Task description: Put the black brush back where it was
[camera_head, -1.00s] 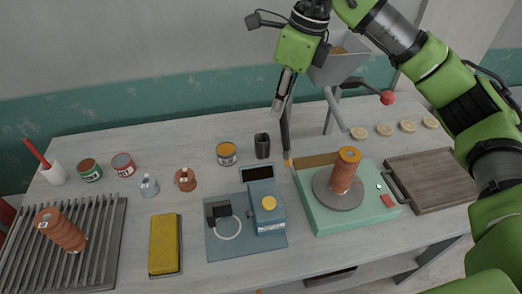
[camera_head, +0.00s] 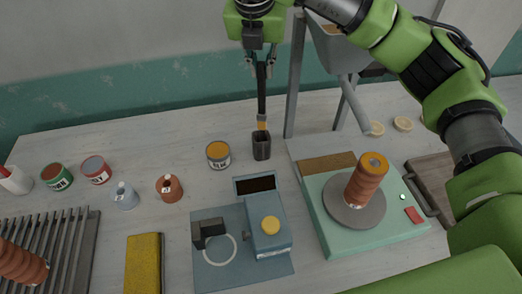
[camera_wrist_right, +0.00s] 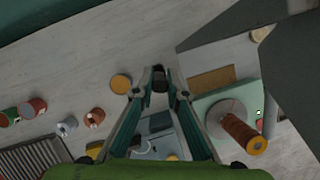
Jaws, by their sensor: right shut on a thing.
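The black brush (camera_head: 262,100) hangs upright, bristles down, in my right gripper (camera_head: 262,67), which is shut on the upper part of its handle. The tan bristles are at the mouth of a small dark square cup (camera_head: 261,147) on the table. I cannot tell whether the tip is inside the cup or just above it. In the right wrist view the fingers of my right gripper (camera_wrist_right: 158,82) converge over a dark shape at the cup; brush and cup are hard to separate there. My left gripper is not in view.
A yellow-orange can (camera_head: 218,154) stands just left of the cup. A blue device (camera_head: 268,236) lies in front. A teal wheel base (camera_head: 340,238) with a clay spool (camera_head: 367,180) is at right. A grey hopper's post (camera_head: 295,80) rises close to the right of the brush.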

